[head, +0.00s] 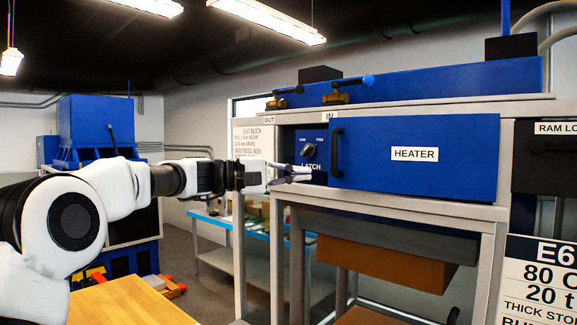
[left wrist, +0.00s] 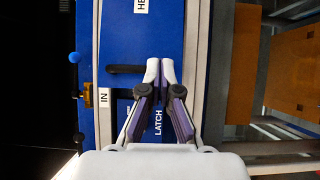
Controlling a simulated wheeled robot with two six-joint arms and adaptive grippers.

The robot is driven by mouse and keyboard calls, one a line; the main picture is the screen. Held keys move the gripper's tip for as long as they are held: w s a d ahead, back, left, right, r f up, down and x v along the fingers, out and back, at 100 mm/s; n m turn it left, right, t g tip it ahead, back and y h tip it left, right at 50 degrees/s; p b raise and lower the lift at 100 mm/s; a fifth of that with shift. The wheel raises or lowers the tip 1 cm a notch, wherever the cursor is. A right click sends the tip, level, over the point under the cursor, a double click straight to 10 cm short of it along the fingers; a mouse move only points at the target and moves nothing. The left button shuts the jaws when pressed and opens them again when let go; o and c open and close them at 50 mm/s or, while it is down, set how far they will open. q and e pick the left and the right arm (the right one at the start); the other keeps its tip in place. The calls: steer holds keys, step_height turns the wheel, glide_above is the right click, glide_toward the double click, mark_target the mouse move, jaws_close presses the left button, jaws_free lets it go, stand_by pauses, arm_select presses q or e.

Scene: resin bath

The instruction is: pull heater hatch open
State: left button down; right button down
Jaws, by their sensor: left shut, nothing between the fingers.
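The heater hatch (head: 450,185) is a blue panel with a white HEATER label. It looks closed, flush with the cabinet front. Its black vertical handle (head: 336,152) is at the left edge; the handle also shows in the left wrist view (left wrist: 124,69). The latch knob (head: 308,150) is on the blue panel left of the hatch, above the word LATCH. My left gripper (head: 309,173) is shut and empty in front of the latch panel, left of and below the handle. In the left wrist view its fingertips (left wrist: 160,70) appear beside one end of the handle.
A brown box (head: 385,262) sits beneath the heater. A black RAM LOCK panel (head: 545,160) is at the right. A wooden tabletop (head: 130,300) is at the lower left.

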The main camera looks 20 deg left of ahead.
arm_select(q)
steer(key=shift+s+d+r, duration=0.1)
steer(key=shift+s+d, duration=0.15)
steer(key=shift+s, duration=0.3)
steer(key=shift+s+d+r, duration=0.1)
steer(key=shift+s+d, duration=0.15)
steer(key=shift+s, duration=0.3)
steer(key=shift+s+d, duration=0.1)
steer(key=shift+s, duration=0.05)
stand_by(0.6)
